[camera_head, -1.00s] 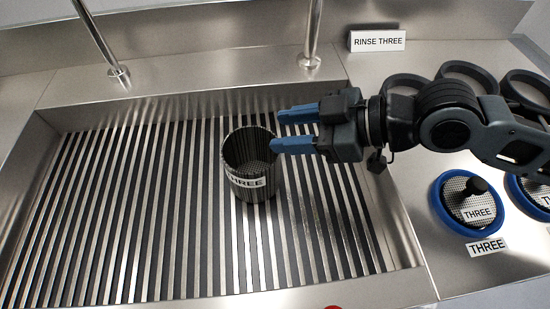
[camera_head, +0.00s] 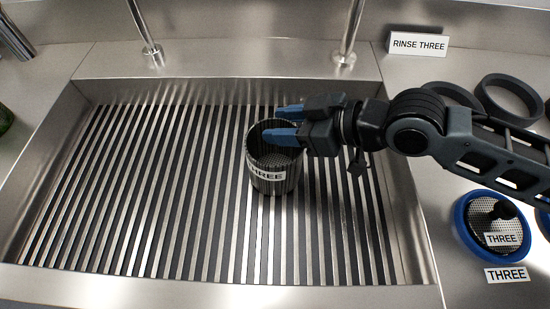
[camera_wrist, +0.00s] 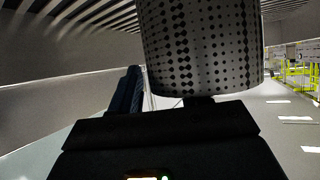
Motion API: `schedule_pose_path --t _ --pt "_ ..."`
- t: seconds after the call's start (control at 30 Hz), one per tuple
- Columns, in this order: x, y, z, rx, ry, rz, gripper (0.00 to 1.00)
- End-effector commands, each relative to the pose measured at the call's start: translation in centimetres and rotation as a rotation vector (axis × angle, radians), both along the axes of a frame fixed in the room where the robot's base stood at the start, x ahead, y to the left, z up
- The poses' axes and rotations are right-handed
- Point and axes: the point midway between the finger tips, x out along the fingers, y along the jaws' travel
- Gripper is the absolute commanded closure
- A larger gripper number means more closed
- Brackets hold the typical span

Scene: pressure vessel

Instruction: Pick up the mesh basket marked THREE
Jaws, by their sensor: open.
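The mesh basket marked THREE (camera_head: 272,186) is a dark perforated cylinder standing upright on the slatted sink floor, its white label facing the head camera. My gripper (camera_head: 271,125) reaches in from the right at rim height, with its blue fingers apart. The nearer finger overlaps the basket's opening in the head view; the farther one shows beyond the back rim. In the wrist view the basket's perforated wall (camera_wrist: 200,50) fills the upper middle, and one finger (camera_wrist: 128,92) shows to its left. The other finger is hidden there, so I cannot tell whether it is inside the basket.
The slatted sink floor (camera_head: 170,200) is clear left of the basket. Two metal posts (camera_head: 345,57) rise at the back edge. A RINSE THREE sign (camera_head: 418,43) stands at the back right. On the right counter are dark rings (camera_head: 510,97) and a blue-rimmed mesh lid marked THREE (camera_head: 468,236).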

Motion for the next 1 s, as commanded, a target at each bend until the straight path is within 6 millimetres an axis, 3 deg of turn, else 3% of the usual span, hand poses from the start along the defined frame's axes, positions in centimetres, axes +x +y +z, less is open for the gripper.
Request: schedule_pose_path --t 0.13,0.6,1.0 --pt "0.01 -0.04 0.01 0.000 0.000 0.000 0.55" --pt "0.01 -0.08 -0.02 -0.001 0.000 -0.001 1.00" --pt "0.00 -0.10 -0.06 -0.002 0.000 -0.001 1.00"
